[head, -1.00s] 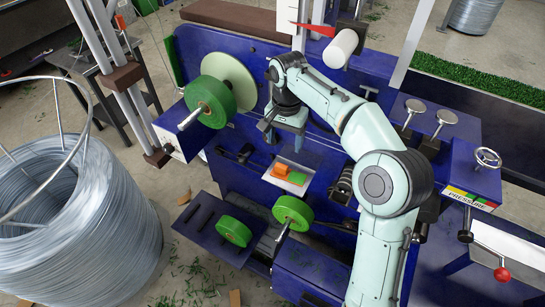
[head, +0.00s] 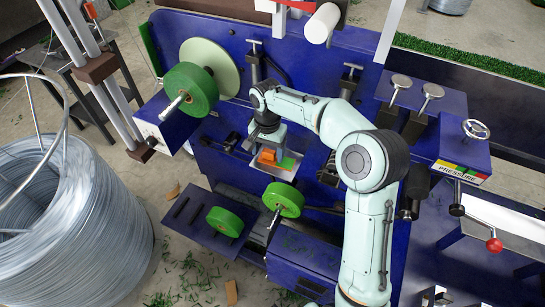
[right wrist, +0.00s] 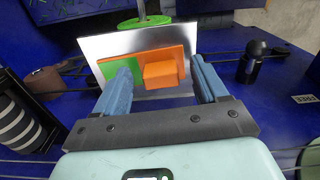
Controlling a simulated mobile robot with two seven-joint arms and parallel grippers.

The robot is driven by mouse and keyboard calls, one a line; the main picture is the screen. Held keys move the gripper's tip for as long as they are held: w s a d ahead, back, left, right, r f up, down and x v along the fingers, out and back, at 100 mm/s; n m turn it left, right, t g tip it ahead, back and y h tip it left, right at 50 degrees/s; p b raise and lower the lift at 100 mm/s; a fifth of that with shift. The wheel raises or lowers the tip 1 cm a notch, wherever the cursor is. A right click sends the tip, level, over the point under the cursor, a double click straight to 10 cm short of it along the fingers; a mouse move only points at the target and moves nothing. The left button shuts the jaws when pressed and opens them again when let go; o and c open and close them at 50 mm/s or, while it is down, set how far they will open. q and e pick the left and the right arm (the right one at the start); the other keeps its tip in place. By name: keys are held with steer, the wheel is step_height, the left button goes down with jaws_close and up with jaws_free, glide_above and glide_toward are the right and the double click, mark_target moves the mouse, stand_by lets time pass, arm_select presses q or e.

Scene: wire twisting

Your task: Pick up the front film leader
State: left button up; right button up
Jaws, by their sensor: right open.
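An orange piece with a raised orange block (right wrist: 160,74) lies beside a green strip (right wrist: 113,66) on a shiny metal plate (right wrist: 185,40); I take the coloured piece to be the front film leader. In the head view the orange piece (head: 267,156) shows just below my right gripper (head: 266,143). My right gripper is open and empty; in the right wrist view its two blue fingers (right wrist: 161,68) are on either side of the orange block, apart from it. Whether the fingertips touch the plate is unclear. My left gripper is not in view.
A green film roll (head: 284,199) stands close in front of the plate. Another green roll (head: 190,90) is on the upper left spindle. A wire coil (head: 70,220) stands at left.

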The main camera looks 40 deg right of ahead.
mark_target(268, 153)
steer(key=shift+f, duration=0.65)
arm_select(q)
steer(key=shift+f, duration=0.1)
arm_select(e)
steer(key=c, duration=1.1)
steer(key=shift+o, duration=0.2)
steer(key=shift+r, duration=0.1)
step_height(268, 153, up, 10)
steer(key=shift+f+p, duration=0.2)
steer(key=shift+p, duration=0.5)
steer(key=shift+r, duration=0.15)
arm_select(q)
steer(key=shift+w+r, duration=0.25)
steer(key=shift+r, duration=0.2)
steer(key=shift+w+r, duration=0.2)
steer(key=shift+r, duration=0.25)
